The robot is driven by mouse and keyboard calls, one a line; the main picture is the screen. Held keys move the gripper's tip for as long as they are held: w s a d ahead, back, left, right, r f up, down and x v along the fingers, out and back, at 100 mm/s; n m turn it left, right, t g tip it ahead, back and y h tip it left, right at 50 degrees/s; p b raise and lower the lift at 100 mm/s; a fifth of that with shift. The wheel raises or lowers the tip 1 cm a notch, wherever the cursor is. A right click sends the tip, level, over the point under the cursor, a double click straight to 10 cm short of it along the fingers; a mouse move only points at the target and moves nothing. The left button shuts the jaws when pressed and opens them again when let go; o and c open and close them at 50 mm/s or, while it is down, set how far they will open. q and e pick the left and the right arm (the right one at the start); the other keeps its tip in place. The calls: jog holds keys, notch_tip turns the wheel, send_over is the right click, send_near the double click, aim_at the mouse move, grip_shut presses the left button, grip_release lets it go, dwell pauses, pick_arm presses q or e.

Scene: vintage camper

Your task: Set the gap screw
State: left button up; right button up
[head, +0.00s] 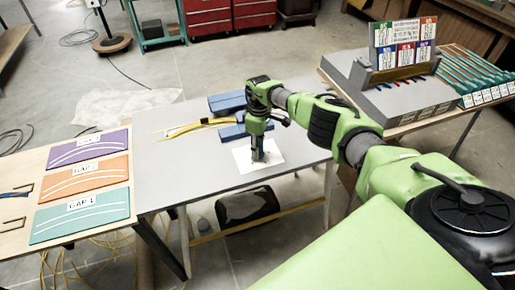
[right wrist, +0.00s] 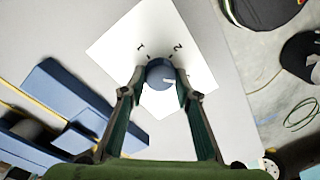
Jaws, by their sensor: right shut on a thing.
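The gap screw shows in the right wrist view as a round blue-grey knob (right wrist: 160,72) on a white card (right wrist: 118,42). The digits 1 and 2 are printed beyond the knob; the card's other marks are partly hidden. A white line on the knob points roughly right in that view. My right gripper (right wrist: 159,86) is shut on the knob, one finger on each side. In the head view my right gripper (head: 258,155) points down over the white card (head: 243,161) on the grey table, hiding the knob. My left gripper is out of view.
Blue blocks (head: 226,102) and yellow strands (head: 190,128) lie just behind the card. Teal (head: 85,221), orange (head: 70,185) and purple (head: 68,154) gap panels lie on a wooden board at left. A grey rack (head: 390,98) with coloured cards stands at right.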

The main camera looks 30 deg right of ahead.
jog(key=o, duration=1.1)
jog(key=shift+r, duration=0.1)
jog(key=r, duration=1.2)
jog(key=shift+w+d, duration=0.3)
jog(key=shift+d, duration=0.05)
jog(key=shift+f, duration=0.1)
